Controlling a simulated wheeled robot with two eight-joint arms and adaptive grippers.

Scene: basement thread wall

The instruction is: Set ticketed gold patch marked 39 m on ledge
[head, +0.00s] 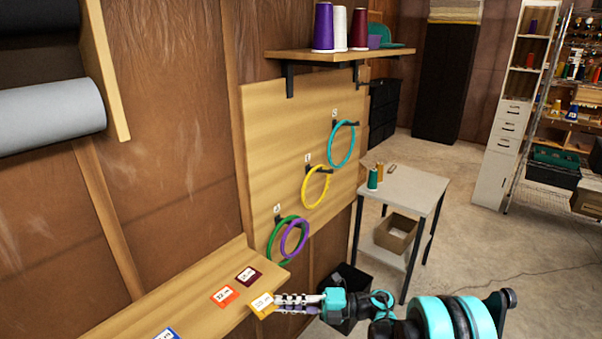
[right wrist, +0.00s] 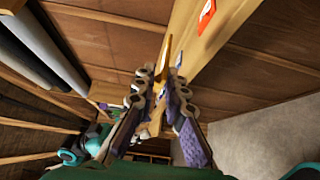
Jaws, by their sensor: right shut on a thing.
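My right gripper (head: 280,302) is shut on the gold patch (head: 262,303), which has a white ticket too small for me to read surely. The patch is at the front edge of the wooden ledge (head: 190,292), near its right end; I cannot tell whether it touches the wood. In the right wrist view the gold patch (right wrist: 165,56) shows nearly edge-on between the fingers (right wrist: 158,85), beside the ledge (right wrist: 228,22). An orange patch (head: 224,296), a maroon patch (head: 248,275) and a blue patch (head: 166,335) lie on the ledge.
Hoops (head: 292,238) hang on pegs on the board above the ledge's right end. A small table (head: 405,185) with spools stands beyond, and a black bin (head: 352,278) is behind my right arm. Bare ledge shows between the blue and orange patches.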

